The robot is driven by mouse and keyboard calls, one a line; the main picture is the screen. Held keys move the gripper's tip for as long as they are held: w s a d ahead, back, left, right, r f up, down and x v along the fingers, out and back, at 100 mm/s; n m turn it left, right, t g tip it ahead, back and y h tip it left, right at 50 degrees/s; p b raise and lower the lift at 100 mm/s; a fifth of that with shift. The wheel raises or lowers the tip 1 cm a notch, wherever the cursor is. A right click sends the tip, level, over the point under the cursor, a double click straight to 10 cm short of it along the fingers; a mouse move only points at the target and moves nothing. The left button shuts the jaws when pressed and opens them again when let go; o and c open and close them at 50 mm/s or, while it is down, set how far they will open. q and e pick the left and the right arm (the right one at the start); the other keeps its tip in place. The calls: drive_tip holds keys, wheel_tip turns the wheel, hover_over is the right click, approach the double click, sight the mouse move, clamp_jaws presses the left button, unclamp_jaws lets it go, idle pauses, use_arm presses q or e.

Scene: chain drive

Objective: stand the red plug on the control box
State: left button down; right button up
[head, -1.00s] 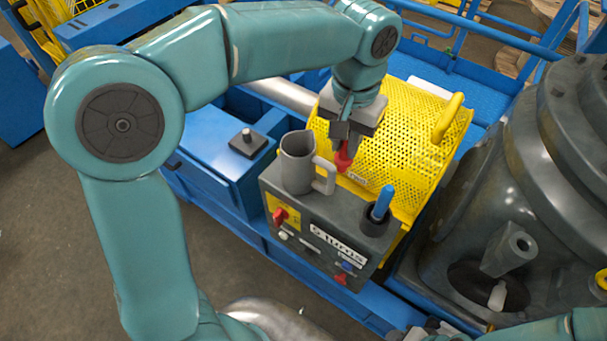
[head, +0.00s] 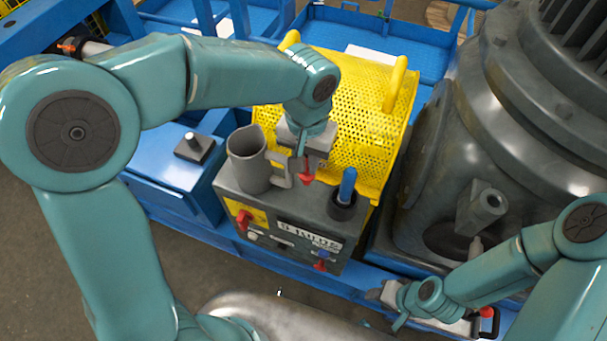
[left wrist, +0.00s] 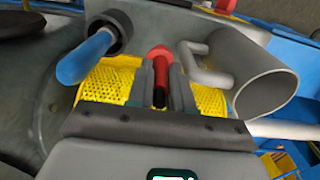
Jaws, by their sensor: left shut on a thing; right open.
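My left gripper (head: 304,168) is shut on the red plug (head: 307,179) over the top of the dark grey control box (head: 270,208). The plug's red end points down towards the box top; I cannot tell whether it touches. In the left wrist view the plug (left wrist: 159,60) sits between the two fingers of the left gripper (left wrist: 161,78), with the grey box top beyond it. My right gripper (head: 388,305) is open and empty at the lower right, in front of the blue frame and apart from the box.
A grey jug (head: 246,165) stands on the box left of the plug, its handle close to my left gripper. A blue-handled tool (head: 347,186) stands in a black cup (head: 342,207) to the right. A yellow perforated guard (head: 355,115) rises behind.

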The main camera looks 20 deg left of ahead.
sight(307, 184)
use_arm(q)
drive_tip(key=shift+d+f, duration=0.2)
drive_tip(key=shift+f, duration=0.95)
wheel_tip(307, 184, down, 5)
drive_tip(key=shift+w+a+r, duration=0.1)
drive_tip(key=shift+r, duration=0.1)
drive_tip(key=shift+r, duration=0.1)
drive_tip(key=c, duration=1.4)
unclamp_jaws()
drive_tip(key=shift+f, duration=0.25)
drive_tip(key=shift+o, duration=0.5)
drive_tip(key=shift+r, duration=0.15)
